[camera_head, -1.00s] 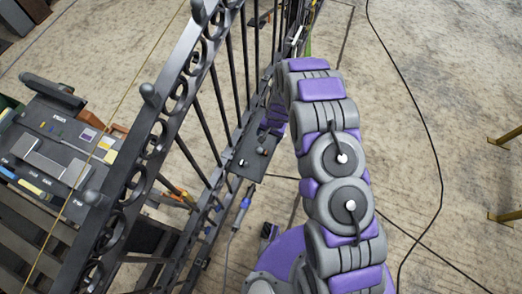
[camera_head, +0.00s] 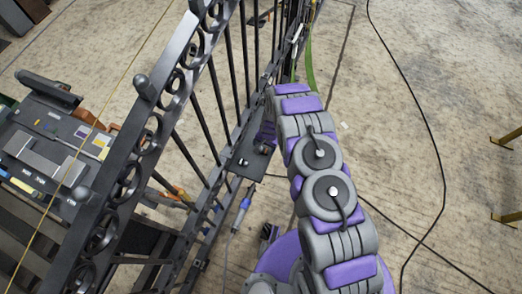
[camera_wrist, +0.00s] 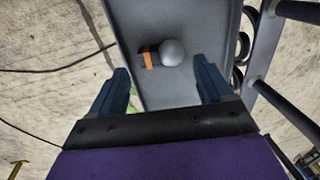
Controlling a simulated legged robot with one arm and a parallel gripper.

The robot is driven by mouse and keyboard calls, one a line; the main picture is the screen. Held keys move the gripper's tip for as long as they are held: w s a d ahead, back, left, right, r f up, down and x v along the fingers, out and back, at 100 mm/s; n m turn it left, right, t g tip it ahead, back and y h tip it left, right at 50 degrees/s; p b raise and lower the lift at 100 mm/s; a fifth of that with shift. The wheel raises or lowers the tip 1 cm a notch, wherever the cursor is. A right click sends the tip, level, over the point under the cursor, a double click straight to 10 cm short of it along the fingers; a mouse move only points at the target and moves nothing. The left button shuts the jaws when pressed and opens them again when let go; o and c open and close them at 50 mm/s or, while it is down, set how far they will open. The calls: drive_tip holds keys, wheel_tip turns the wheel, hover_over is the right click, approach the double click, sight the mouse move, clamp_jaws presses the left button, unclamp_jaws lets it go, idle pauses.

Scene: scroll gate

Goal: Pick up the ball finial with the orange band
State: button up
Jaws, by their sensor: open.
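The ball finial (camera_wrist: 172,52) with the orange band lies on its side in the wrist view, its grey ball to the right and its dark stem with the orange band (camera_wrist: 148,59) to the left. It rests on a grey tray (camera_wrist: 185,92) beside the gate. My gripper (camera_wrist: 165,80) is open, with one dark finger on each side of the tray's middle. The finial lies ahead of the fingertips, between their lines, and nothing is held.
The dark metal gate (camera_head: 196,120) runs along the tray's side; its bars (camera_wrist: 268,75) show at the right in the wrist view. A bench with tools (camera_head: 60,140) stands beyond it. A cable (camera_head: 430,130) crosses the open floor at right.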

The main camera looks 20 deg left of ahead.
sight(262, 148)
drive_tip(key=f, duration=0.2)
drive_tip(key=a+f+b, duration=0.1)
drive_tip(key=f, duration=0.2)
drive_tip(key=shift+w+b, duration=0.15)
drive_tip(key=shift+b, duration=0.15)
drive_tip(key=shift+r, duration=0.15)
drive_tip(key=shift+c, duration=0.5)
drive_tip(key=c, duration=0.9)
drive_tip(key=shift+r, duration=0.1)
